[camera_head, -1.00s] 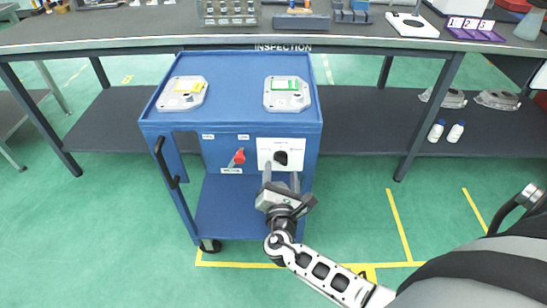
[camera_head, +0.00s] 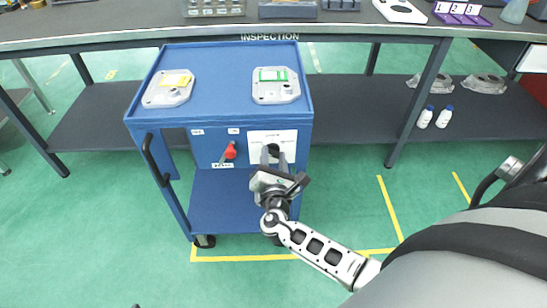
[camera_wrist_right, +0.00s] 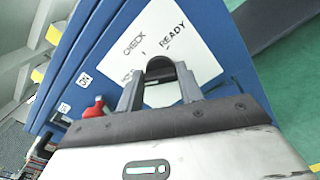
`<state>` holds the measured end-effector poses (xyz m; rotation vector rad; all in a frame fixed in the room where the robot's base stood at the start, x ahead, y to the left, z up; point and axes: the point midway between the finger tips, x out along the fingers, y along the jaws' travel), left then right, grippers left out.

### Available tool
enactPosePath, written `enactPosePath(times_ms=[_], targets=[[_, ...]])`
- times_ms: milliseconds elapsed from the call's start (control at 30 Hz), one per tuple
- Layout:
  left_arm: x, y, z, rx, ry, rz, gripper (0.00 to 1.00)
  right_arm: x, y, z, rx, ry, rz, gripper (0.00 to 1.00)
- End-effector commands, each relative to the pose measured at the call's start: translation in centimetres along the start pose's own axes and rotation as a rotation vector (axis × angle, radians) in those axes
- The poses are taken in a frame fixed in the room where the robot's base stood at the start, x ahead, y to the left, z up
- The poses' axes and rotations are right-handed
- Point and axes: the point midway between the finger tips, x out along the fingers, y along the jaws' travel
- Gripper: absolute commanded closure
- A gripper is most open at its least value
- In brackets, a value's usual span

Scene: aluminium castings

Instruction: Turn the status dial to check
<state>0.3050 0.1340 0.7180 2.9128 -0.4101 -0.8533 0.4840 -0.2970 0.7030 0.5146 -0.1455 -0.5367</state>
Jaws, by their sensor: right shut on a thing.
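The status dial (camera_head: 273,149) is a dark round knob on a white plate (camera_head: 291,137) on the front of the blue cart. In the right wrist view the dial (camera_wrist_right: 160,67) sits between the fingers, and the plate (camera_wrist_right: 199,55) reads CHECK and READY, with a third label partly hidden. My right gripper (camera_head: 273,160) is shut on the dial, one finger on each side; its fingers also show in the right wrist view (camera_wrist_right: 160,84). The dial's pointer direction cannot be made out. My left gripper is not in view.
A red switch handle (camera_head: 230,151) is left of the plate; it also shows in the wrist view (camera_wrist_right: 95,108). Two castings, with yellow (camera_head: 168,90) and green (camera_head: 275,87) labels, lie on the cart top (camera_head: 222,75). The inspection bench (camera_head: 120,34) stands behind. Green floor is open at right.

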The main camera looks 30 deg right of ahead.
Motion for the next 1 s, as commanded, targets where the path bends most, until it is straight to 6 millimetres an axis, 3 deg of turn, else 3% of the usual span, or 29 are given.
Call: enactPosePath(times_ms=[367,833,1000], targets=[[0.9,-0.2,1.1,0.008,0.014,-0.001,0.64,-0.1,-0.3,-0.4,0.159,0.0,0.001,0.86],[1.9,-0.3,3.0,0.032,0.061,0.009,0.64,-0.1,-0.5,-0.6,0.592,0.0,0.001,0.86],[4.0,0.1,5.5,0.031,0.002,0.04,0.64,-0.1,-0.5,-0.6,0.742,0.0,0.0,0.86]])
